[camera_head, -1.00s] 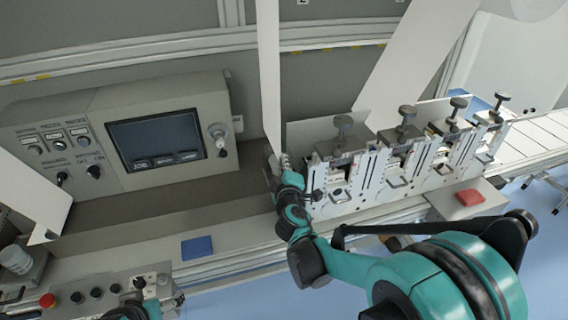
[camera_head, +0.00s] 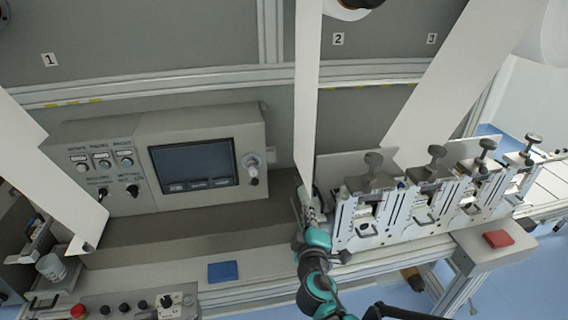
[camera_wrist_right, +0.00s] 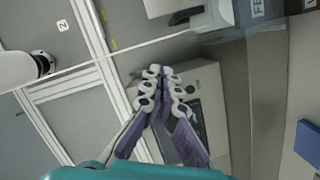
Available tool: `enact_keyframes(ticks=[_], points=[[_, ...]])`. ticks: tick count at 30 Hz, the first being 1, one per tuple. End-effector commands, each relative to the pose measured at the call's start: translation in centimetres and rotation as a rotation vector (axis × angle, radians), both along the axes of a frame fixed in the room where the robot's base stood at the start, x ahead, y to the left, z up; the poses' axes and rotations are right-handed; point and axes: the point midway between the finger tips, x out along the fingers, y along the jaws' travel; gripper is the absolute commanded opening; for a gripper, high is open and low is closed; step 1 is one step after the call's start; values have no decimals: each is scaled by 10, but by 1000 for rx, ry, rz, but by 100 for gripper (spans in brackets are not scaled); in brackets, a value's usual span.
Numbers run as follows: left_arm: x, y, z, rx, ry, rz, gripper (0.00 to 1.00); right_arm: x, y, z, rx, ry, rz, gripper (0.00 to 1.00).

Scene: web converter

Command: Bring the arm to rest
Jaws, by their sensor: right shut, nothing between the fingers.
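My right arm reaches up from the bottom of the head view. My right gripper (camera_head: 308,198) is at its upper end, just below the hanging white web (camera_head: 308,90) and left of the row of slitting units (camera_head: 400,210). I cannot tell if it touches the web. In the right wrist view the gripper's two fingers (camera_wrist_right: 162,90) are together and empty, in front of the grey control panel (camera_wrist_right: 198,75). My left gripper is not in view.
The control panel with a dark screen (camera_head: 195,165) stands left of the gripper. A knob box (camera_head: 130,308) is at the lower left. The deck (camera_head: 190,233) before the panel is clear.

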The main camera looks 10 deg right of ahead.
Motion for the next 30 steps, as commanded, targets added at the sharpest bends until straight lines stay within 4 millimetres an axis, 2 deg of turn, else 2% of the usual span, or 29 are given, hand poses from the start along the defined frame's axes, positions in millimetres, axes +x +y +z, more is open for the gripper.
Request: enact_keyframes(ticks=[5,8,10,12,16,18,21,25,30], points=[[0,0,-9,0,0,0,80,-10,-14,-11,75,31,-50,0],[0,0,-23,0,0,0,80,-30,-35,-35,222,101,-138,0],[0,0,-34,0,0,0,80,-53,-47,-60,358,175,-213,0],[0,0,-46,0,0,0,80,-80,-52,-86,503,262,-279,0],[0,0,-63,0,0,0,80,-130,-39,-129,747,425,-356,0],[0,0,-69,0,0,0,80,-152,-26,-144,853,501,-376,0],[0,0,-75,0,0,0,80,-176,-8,-157,962,582,-384,0],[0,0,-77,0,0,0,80,-190,4,-161,1028,632,-384,0],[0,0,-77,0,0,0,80,-190,5,-161,1031,633,-384,0]])
